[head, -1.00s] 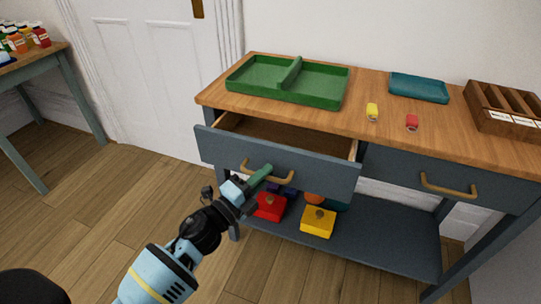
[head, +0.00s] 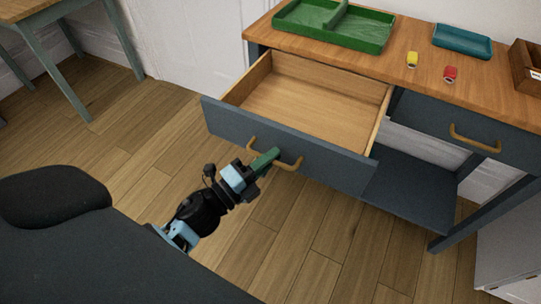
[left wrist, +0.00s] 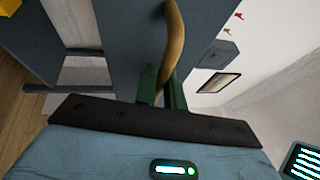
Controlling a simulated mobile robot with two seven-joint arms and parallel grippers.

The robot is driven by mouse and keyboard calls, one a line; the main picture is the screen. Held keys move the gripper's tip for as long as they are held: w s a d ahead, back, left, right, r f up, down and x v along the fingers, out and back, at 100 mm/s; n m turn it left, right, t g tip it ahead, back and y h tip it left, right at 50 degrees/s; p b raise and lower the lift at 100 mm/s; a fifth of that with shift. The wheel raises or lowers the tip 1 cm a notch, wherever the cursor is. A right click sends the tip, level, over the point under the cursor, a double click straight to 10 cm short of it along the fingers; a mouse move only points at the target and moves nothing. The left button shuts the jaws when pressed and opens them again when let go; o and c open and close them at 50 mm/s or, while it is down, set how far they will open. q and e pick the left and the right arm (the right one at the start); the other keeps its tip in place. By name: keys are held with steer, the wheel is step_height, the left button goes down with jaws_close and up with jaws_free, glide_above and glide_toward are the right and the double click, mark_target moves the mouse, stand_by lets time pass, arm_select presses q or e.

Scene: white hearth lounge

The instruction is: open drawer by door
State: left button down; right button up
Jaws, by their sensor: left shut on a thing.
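The drawer by the door (head: 290,145) is pulled far out of the blue-grey console table. Its wooden inside looks empty. My left gripper (head: 268,158) is at the drawer front, shut on the curved brass handle (head: 290,165). In the left wrist view the handle (left wrist: 174,45) runs between the green fingers of my left gripper (left wrist: 162,88). The second drawer (head: 465,125), to the right, is closed. My right gripper is not in view.
On the tabletop (head: 385,70) are a green divided tray (head: 335,25), a teal tray (head: 462,41), a yellow item (head: 412,59), a red item (head: 450,74) and a wooden rack (head: 526,65). Another table (head: 75,60) stands at upper left. Floor in front is clear.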

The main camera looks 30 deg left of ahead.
arm_select(q)
steer(key=shift+s+d+f, duration=0.1)
steer(key=shift+s, duration=0.05)
steer(key=c, duration=1.9)
jaws_free()
steer(key=o, duration=0.4)
steer(key=shift+s, duration=0.1)
steer(key=v, duration=0.8)
steer(key=shift+b, duration=0.3)
